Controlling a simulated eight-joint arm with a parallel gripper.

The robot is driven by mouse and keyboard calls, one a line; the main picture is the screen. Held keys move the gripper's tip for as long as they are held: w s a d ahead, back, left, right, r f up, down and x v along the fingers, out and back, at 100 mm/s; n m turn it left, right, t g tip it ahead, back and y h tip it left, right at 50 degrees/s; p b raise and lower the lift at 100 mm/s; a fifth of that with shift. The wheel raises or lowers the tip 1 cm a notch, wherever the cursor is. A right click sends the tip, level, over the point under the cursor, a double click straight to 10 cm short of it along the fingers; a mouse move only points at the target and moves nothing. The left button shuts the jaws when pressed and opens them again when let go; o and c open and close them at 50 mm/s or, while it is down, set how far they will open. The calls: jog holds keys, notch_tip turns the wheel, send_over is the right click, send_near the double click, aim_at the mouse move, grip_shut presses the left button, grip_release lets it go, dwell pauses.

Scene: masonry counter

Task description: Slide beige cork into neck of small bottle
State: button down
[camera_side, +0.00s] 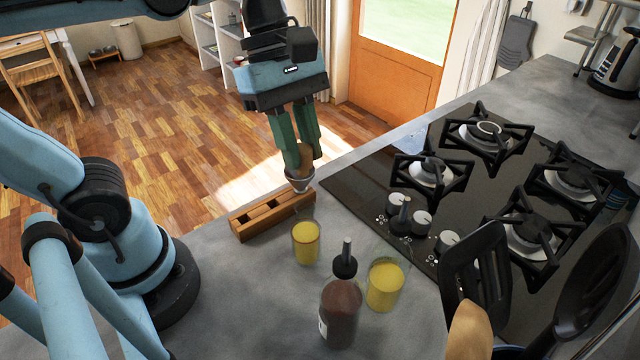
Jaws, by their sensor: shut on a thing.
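A grey cone-shaped part (300,184) shows just under the fingertips, above the far end of a slotted wooden block (250,225). I cannot tell whether this part belongs to the held piece or touches the block. A dark brown bottle (340,312) stands upright at the front, with a black stopper and metal spout (346,262) in its neck. No other small bottle can be made out clearly.
Two glasses of yellow contents, one (306,243) near the block and one (384,284) right of the bottle, stand close together. A black gas hob (365,190) lies to the right. Dark utensils (478,265) rise at the front right. Grey counter (235,290) is bare left of the bottle.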

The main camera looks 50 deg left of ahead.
aim_at(300, 172)
jog(key=shift+f, duration=2.45)
jog(key=shift+f, duration=1.4)
jog(key=c, duration=0.9)
grip_release()
jog(key=v, duration=1.2)
